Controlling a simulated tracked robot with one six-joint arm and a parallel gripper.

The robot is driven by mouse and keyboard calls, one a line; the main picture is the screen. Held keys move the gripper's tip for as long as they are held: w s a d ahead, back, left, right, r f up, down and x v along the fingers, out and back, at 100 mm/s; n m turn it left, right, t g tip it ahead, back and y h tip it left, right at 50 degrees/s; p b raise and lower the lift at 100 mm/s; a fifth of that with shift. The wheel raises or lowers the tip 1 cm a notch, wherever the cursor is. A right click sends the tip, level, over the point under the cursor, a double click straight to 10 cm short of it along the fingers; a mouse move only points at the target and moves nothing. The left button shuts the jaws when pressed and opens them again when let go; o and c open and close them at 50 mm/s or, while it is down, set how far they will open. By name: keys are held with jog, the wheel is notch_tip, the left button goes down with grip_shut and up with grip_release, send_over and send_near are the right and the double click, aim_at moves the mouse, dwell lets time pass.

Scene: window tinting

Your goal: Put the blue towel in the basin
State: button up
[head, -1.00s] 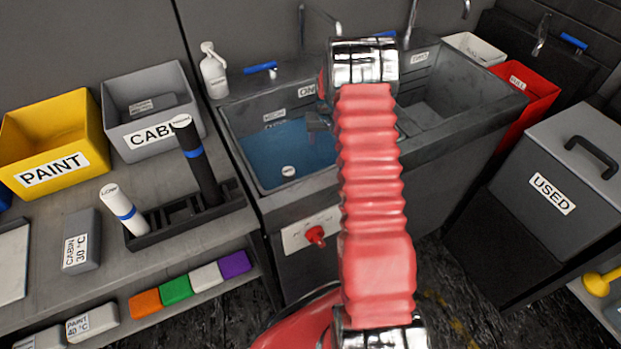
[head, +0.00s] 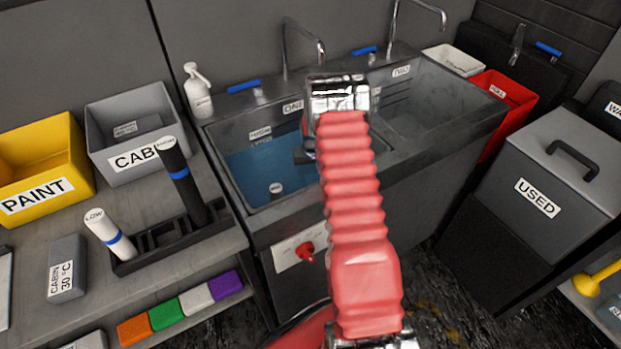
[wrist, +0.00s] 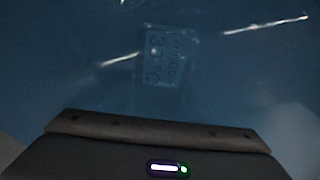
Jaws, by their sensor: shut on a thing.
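My gripper (head: 304,156) is over the left part of the sink, the basin (head: 238,192) with blue water in it. My red arm hides most of the gripper and part of the basin. In the wrist view, the dark edge of my gripper (wrist: 155,128) runs along the bottom. The towel's edges cannot be made out.
A soap bottle (head: 197,90) and taps stand behind the sink. A red bin (head: 508,98) and a grey USED bin (head: 550,165) stand at right.

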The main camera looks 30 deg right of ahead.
aim_at(312, 177)
jog(key=shift+f, duration=0.95)
jog(key=o, duration=1.2)
jog(key=shift+f, duration=0.1)
jog(key=shift+c, duration=0.2)
jog(key=r, duration=0.4)
jog(key=s+r, duration=0.1)
jog(key=r, duration=0.7)
jog(key=shift+s+a, duration=0.35)
jog(key=shift+r, duration=0.1)
